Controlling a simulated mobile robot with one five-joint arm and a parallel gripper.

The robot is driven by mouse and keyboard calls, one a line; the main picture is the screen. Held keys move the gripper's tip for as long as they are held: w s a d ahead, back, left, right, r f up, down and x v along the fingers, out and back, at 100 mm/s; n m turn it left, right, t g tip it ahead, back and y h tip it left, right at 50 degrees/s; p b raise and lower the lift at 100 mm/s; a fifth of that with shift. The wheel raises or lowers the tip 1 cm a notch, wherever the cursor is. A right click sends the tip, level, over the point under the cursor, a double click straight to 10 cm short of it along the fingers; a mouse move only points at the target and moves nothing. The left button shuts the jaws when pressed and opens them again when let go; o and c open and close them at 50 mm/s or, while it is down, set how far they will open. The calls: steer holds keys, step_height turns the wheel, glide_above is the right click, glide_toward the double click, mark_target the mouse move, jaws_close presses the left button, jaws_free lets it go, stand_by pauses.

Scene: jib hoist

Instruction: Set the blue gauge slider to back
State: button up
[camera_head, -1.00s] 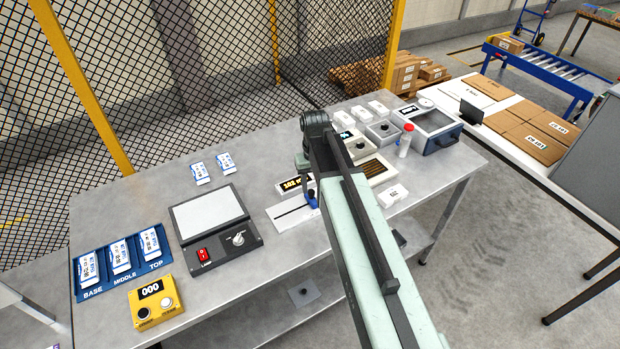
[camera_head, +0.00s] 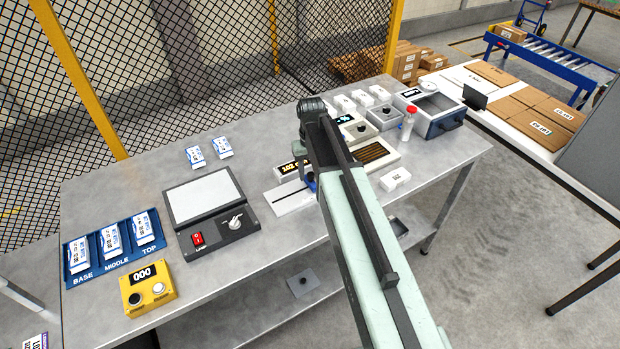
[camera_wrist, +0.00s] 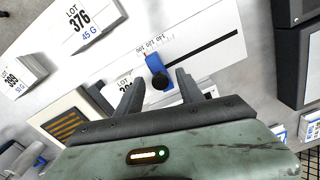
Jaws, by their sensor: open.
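The blue gauge slider (camera_wrist: 156,68) has a dark round knob and sits on a white plate (camera_wrist: 205,30) with a straight black slot and printed scale numbers. In the wrist view the long open stretch of slot runs right from the slider. My gripper (camera_wrist: 159,77) is open, with one finger on each side of the slider in that picture; contact is not visible. In the head view the plate (camera_head: 284,204) shows left of my arm, and the slider (camera_head: 311,182) is at its right part, partly hidden by my arm. My fingers are hidden there.
A small display (camera_head: 289,169) stands behind the plate. A lamp box (camera_head: 211,212) is to its left, with a blue label tray (camera_head: 112,247) and yellow counter box (camera_head: 147,287) further left. A white LOT 376 block (camera_wrist: 82,30) lies near my gripper.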

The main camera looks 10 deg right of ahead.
jaws_close()
stand_by(1.4)
